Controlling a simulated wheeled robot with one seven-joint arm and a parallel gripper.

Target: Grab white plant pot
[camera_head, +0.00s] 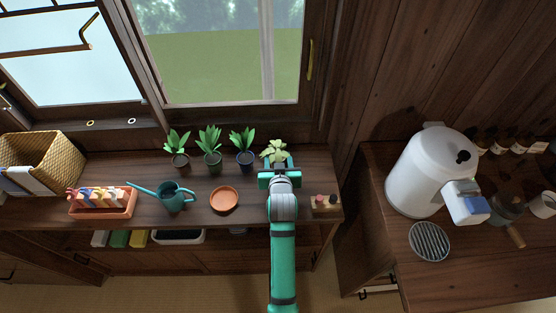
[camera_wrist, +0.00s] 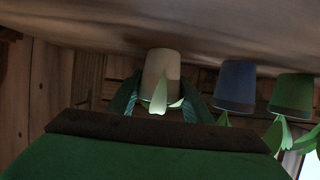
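The white plant pot (camera_wrist: 160,68) shows in the wrist view, which is upside down, with pale green leaves hanging below it in the picture. In the head view only its pale leafy plant (camera_head: 275,149) shows clearly, at the right end of the plant row; my gripper hides the pot. My gripper (camera_head: 277,166) is just in front of the plant, low over the counter. In the wrist view my gripper (camera_wrist: 160,100) is open, one finger on each side of the white pot. I cannot tell whether either finger touches it.
A blue pot (camera_wrist: 235,85) and a green pot (camera_wrist: 292,95) stand beside the white one. The wooden counter (camera_head: 150,168) also holds a teal watering can (camera_head: 174,197), a terracotta saucer (camera_head: 224,199) and a small block (camera_head: 325,204). The window stands behind.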

